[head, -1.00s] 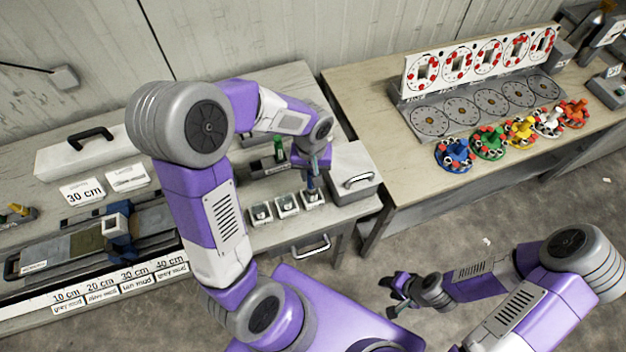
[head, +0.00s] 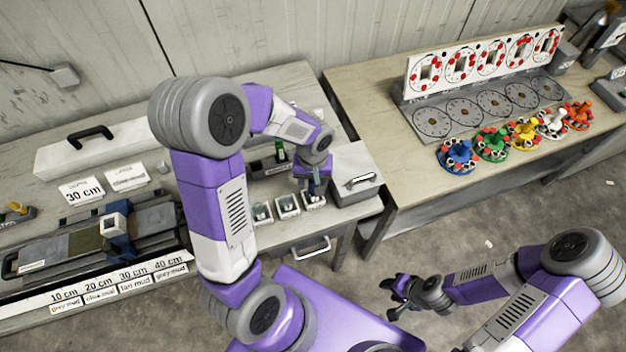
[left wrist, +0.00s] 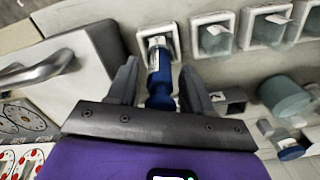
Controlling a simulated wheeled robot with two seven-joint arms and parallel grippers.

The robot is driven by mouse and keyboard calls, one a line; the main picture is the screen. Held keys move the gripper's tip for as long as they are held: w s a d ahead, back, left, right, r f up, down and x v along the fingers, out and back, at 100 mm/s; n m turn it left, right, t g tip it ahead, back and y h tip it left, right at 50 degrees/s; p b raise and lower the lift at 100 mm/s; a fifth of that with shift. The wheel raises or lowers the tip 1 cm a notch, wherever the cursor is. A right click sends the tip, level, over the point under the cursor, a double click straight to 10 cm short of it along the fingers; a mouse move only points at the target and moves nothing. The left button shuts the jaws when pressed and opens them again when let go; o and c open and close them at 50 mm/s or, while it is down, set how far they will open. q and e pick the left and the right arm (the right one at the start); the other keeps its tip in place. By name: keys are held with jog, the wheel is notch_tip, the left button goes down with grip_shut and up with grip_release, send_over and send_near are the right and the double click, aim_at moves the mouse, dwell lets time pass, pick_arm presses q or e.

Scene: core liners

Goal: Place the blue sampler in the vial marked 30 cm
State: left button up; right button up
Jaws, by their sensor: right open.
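The blue sampler (left wrist: 161,85) is upright between the fingers of my left gripper (left wrist: 160,85) in the left wrist view. Gaps show on both sides of it, so the fingers look open around it. Its lower end is at the leftmost white-framed vial (left wrist: 158,42) there, seemingly inside; the seating is hard to see. In the head view my left gripper (head: 313,178) is over the rightmost vial (head: 314,198) of the row. The vial markings are too small to read. A card (head: 84,191) reads 30 cm. My right gripper (head: 396,296) is open and empty, away from the tables.
More vials (head: 287,206) stand beside that one. A green sampler (head: 280,152) stands in a rack behind them. A grey box with a handle (head: 356,186) is close on the right. A core liner tray (head: 70,247) lies left; coloured wheel-like pieces (head: 457,153) are on the right table.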

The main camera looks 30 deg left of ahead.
pick_arm(q)
jog(key=shift+r, duration=0.1)
jog(key=shift+r+p, duration=0.3)
jog(key=shift+r, duration=0.05)
notch_tip(320, 180, up, 12)
jog(key=shift+f+p, duration=0.25)
jog(key=shift+p, duration=0.55)
jog(key=shift+f, duration=0.1)
